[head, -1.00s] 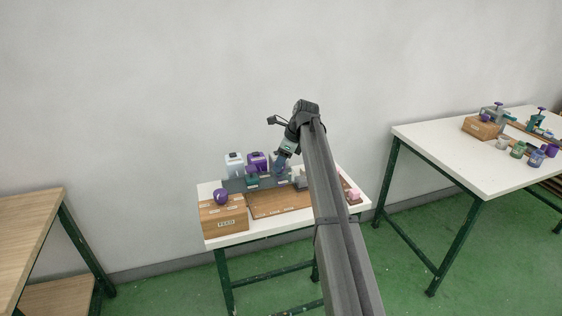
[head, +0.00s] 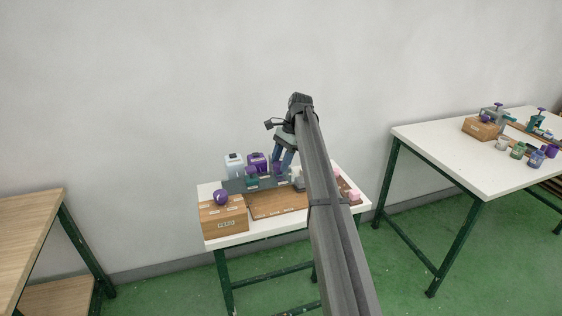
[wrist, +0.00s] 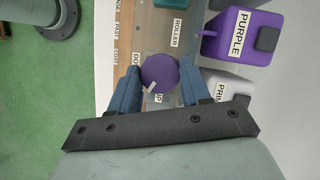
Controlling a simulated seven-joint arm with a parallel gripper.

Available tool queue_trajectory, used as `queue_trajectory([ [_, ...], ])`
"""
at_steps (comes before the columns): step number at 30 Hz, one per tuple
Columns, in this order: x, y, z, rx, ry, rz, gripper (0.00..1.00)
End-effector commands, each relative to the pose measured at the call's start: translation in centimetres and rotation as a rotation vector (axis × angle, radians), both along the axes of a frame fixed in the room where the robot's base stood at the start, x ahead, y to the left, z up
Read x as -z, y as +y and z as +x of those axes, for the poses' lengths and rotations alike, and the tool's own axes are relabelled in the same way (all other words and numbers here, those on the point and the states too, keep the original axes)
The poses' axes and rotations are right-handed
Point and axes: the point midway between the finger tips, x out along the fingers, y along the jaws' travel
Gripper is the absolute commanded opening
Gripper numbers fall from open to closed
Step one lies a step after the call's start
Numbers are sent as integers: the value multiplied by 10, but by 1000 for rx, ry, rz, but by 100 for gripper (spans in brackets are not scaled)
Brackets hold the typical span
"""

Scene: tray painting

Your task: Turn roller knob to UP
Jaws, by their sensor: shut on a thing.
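A round purple knob (wrist: 159,72) sits on the board in the wrist view, with a white pointer mark at its lower-left edge. The mark lies close to an UP label (wrist: 158,98); a partly hidden label starting with DO (wrist: 135,61) is at the knob's left. A ROLLER label (wrist: 177,33) is up and right of the knob. My gripper (wrist: 158,80) is shut on the knob, one blue finger on each side. In the head view my gripper (head: 282,171) reaches down at the back of the white table, its tips near the grey panel.
A purple container (wrist: 241,35) marked PURPLE and a white container (wrist: 226,86) stand right of the knob. In the head view, a FEED box (head: 224,222) with a purple ball-like thing (head: 221,197) is at the table's left. A brown board (head: 275,203) lies in front.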

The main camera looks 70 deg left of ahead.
Motion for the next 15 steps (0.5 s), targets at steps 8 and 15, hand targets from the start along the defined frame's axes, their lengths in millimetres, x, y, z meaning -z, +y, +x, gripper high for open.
queue_trajectory([
  [8,0,2,0,-159,-1,1,16],
  [15,0,2,0,-225,-1,1,16],
])
